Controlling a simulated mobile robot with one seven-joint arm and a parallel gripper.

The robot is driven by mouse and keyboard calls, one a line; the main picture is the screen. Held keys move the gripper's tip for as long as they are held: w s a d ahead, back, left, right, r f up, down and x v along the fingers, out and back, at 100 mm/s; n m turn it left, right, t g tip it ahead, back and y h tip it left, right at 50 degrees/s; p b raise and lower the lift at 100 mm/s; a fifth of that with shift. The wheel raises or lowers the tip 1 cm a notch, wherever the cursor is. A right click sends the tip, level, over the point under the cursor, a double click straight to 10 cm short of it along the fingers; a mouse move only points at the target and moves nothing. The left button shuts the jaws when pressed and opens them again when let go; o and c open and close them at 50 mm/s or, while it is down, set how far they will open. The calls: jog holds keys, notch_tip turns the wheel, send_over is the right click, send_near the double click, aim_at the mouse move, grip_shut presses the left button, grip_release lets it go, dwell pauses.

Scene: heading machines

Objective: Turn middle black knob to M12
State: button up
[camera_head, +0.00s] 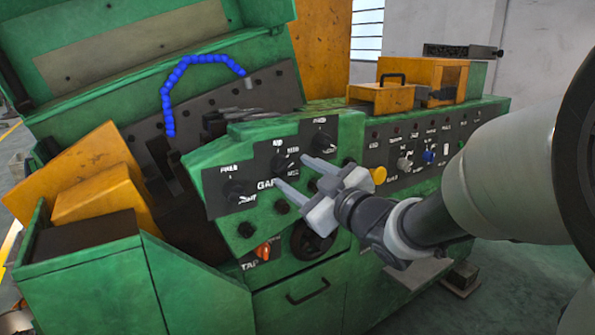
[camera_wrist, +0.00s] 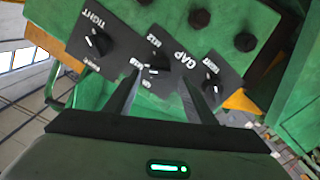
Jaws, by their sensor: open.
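The middle black knob (camera_head: 283,163) sits on the dark plate of the green sloped panel, between two other black knobs. In the wrist view the middle black knob (camera_wrist: 158,62) shows between and just beyond my fingertips, with a light pointer mark. A label that reads like M12 (camera_wrist: 153,42) is printed above it there; the smaller labels around it are hard to read. My gripper (camera_head: 291,172) is open in front of the panel, its fingers pointing at this knob. My gripper in the wrist view (camera_wrist: 160,82) holds nothing. Contact with the knob cannot be told.
The left black knob (camera_head: 237,190) and right black knob (camera_head: 325,143) flank the middle one. An orange switch (camera_head: 263,251) is lower down. A second control panel (camera_head: 430,150) stands to the right.

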aim_at(286, 167)
jog(key=shift+x, duration=2.25)
jog(key=shift+c, duration=0.3)
jog(key=c, duration=1)
